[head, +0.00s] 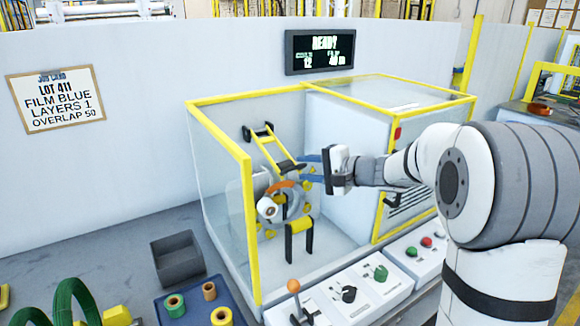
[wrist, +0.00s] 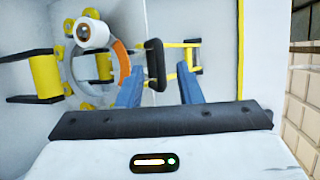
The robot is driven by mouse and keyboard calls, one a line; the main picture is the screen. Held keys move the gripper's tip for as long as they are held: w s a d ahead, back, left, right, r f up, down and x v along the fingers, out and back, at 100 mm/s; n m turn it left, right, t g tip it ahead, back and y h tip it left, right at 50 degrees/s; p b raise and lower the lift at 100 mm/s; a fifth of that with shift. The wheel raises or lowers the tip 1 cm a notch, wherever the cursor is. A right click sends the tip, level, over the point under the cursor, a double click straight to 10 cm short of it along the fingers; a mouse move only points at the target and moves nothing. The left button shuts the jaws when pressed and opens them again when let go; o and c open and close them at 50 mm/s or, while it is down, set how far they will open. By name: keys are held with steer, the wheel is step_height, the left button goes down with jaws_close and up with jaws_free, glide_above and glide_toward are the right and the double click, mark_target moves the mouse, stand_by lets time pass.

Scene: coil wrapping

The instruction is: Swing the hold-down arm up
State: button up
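The hold-down arm (head: 267,150) is a yellow frame on a black pivot at the back wall of the wrapping machine. It slants down to a black bar at its free end, just above the orange and grey ring (head: 285,185). In the wrist view, the hold-down arm (wrist: 178,45) lies ahead, with its black end bar (wrist: 155,70) between my blue fingers in the picture. My gripper (head: 303,168) is inside the machine, to the right of this bar. In the wrist view, my gripper (wrist: 160,70) has its fingers apart. Contact with the bar cannot be told.
Clear panels with yellow edges (head: 248,210) enclose the machine. A white film roll (head: 268,209) and a yellow-black stand (head: 299,238) are close below. A control panel (head: 350,296) with knobs and an orange-topped lever (head: 294,287) runs along the front. The display (head: 320,51) reads READY.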

mark_target(299, 168)
steer(key=shift+x, duration=1.85)
jaws_close()
